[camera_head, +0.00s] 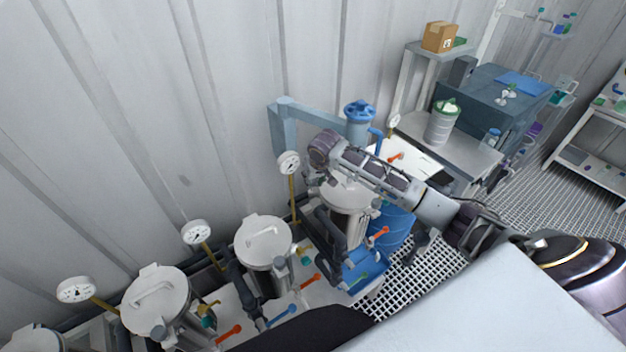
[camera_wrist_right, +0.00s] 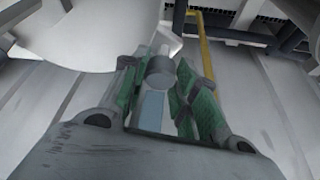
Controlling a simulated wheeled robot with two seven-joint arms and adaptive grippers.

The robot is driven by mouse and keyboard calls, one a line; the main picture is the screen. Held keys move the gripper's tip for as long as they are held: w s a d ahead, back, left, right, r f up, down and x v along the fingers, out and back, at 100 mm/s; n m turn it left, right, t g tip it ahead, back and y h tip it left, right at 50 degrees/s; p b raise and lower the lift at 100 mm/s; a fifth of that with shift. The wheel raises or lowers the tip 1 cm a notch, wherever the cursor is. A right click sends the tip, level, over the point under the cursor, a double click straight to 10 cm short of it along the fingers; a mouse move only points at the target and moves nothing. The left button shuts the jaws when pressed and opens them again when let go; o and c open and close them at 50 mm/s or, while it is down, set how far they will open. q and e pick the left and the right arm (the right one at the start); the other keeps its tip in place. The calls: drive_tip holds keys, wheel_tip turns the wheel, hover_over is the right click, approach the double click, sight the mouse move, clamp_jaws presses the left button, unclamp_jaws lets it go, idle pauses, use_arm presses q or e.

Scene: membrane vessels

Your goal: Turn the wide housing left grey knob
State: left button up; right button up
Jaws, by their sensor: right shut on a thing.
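My right arm reaches in from the right in the head view. My right gripper (camera_head: 313,178) is at its far end, beside a wide white-lidded housing (camera_head: 346,196) and close to a yellow gauge post. In the right wrist view the gripper (camera_wrist_right: 160,88) has its green-padded fingers shut around a grey cylindrical knob (camera_wrist_right: 160,71). A large white rounded body (camera_wrist_right: 70,35) fills the upper left of that view. In the head view the knob is hidden, and my arm covers part of the housing. My left gripper is not in view.
More white-lidded vessels (camera_head: 264,242) with pressure gauges (camera_head: 197,232) stand along the wall at left. Orange levers (camera_head: 229,334) and a blue lever (camera_head: 281,316) stick out in front. A blue drum (camera_head: 397,228) stands behind my arm. Grated floor (camera_head: 405,284) lies open at right.

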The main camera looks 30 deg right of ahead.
drive_tip(key=shift+n+y, duration=0.6)
drive_tip(key=shift+n, duration=0.9)
drive_tip(key=shift+d+n, duration=0.1)
drive_tip(key=shift+n, duration=0.2)
drive_tip(key=o, duration=1)
drive_tip(key=shift+r, duration=0.15)
drive_tip(key=v, duration=1.1)
drive_tip(key=shift+r, duration=0.35)
drive_tip(key=shift+s+d, duration=0.1)
drive_tip(key=shift+d, duration=0.05)
